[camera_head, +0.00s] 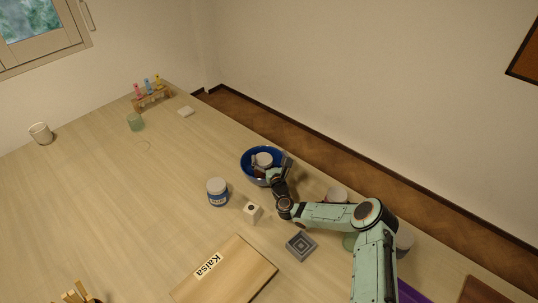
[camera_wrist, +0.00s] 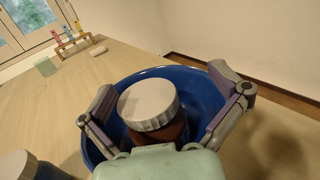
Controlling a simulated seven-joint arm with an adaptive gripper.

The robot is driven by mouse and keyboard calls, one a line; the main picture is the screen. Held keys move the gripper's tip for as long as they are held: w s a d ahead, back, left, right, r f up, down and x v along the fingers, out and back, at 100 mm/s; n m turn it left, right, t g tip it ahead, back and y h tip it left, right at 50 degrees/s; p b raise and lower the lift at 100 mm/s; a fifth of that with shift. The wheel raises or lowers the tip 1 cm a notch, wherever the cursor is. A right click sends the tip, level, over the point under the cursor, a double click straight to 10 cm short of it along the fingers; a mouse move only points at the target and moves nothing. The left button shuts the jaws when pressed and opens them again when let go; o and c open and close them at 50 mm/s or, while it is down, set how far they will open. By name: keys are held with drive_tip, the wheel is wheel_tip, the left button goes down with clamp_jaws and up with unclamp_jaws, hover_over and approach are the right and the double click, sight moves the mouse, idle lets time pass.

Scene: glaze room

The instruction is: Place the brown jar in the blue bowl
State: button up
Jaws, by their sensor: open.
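The blue bowl (camera_head: 247,155) stands on the table under my gripper. The brown jar (camera_wrist: 172,132) has a ribbed white lid and is inside the bowl; its lid also shows in the head view (camera_head: 264,159). My gripper (camera_wrist: 168,104) is open, with one finger on each side of the jar and a visible gap to the lid. In the head view my gripper (camera_head: 268,170) is over the bowl. The jar's lower part and base are hidden, so I cannot tell whether it touches the bowl's bottom.
A tube rack (camera_head: 152,99) is at the back. The left table is mostly clear.

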drive_tip(key=shift+r, duration=0.1)
drive_tip(key=s+d+r, duration=0.1)
drive_tip(key=s+d, duration=0.1)
drive_tip(key=s, duration=1)
drive_tip(key=s+a+r+n+g+y, duration=0.45)
drive_tip(key=a+n, duration=0.25)
drive_tip(key=n, duration=0.5)
drive_tip(key=s+a+r+n+g+y, duration=0.45)
drive_tip(key=a+n+g+y, duration=0.2)
drive_tip(key=n, duration=0.55)
drive_tip(key=s+d+r+n+g+h, duration=0.2)
drive_tip(key=s+d+n+h, duration=0.1)
drive_tip(key=s, duration=0.6)
drive_tip(key=s+d+r+n+g+h, duration=0.2)
drive_tip(key=s+d+n+h, duration=0.2)
drive_tip(key=s+d, duration=0.3)
drive_tip(key=s+d+r+n+g+h, duration=0.2)
drive_tip(key=s+d+n+g+h, duration=0.1)
drive_tip(key=s, duration=0.9)
drive_tip(key=d+n+h, duration=0.1)
drive_tip(key=d+h, duration=0.1)
drive_tip(key=h, duration=0.1)
drive_tip(key=shift+d+r, duration=0.3)
drive_tip(key=shift+r, duration=0.1)
